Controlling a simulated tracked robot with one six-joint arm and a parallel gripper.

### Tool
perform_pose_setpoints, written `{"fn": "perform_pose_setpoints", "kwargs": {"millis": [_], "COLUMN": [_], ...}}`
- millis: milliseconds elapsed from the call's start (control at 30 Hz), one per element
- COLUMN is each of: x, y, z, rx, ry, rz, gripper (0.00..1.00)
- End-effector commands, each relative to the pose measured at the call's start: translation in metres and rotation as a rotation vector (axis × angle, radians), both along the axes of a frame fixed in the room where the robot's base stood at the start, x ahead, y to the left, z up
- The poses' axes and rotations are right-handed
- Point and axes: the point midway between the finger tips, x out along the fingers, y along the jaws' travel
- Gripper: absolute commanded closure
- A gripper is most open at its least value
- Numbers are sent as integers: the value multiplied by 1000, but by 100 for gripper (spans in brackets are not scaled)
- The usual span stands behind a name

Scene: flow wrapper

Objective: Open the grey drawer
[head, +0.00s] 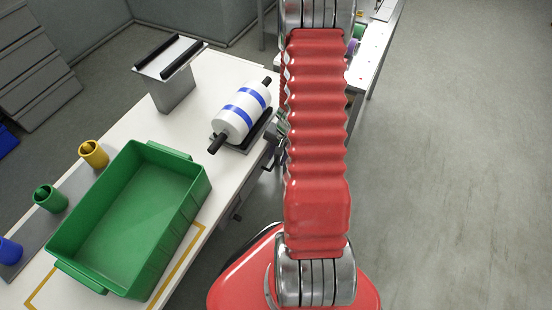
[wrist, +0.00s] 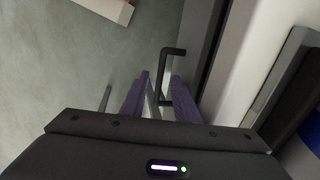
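A black U-shaped handle (wrist: 164,72) shows in the wrist view, with its long bar standing out from a dark grey front (wrist: 200,45) that looks like the drawer's. How far the drawer is pulled out cannot be told. My gripper (wrist: 161,78) is open in the wrist view, its two purple-grey fingers apart. The handle's bar appears in the gap between the fingertips, with space on both sides. Whether the fingers reach its depth is unclear.
A white table (head: 120,118) carries a green crate (head: 195,205), a white roll with blue bands (head: 240,112), a grey stand (head: 172,88) and yellow, green and blue cups (head: 93,154). Open grey floor (head: 460,160) lies to the right.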

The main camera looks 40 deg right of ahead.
Motion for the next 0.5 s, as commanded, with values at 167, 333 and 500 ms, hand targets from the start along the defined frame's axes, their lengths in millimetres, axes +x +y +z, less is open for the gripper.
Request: {"fn": "perform_pose_setpoints", "kwargs": {"millis": [167,333,500], "x": [1,2,2], "y": [1,1,1], "z": [-9,-11,-10], "rx": [1,-1,-1], "ry": [1,1,1], "rz": [0,1,1], "gripper": [72,72,74]}}
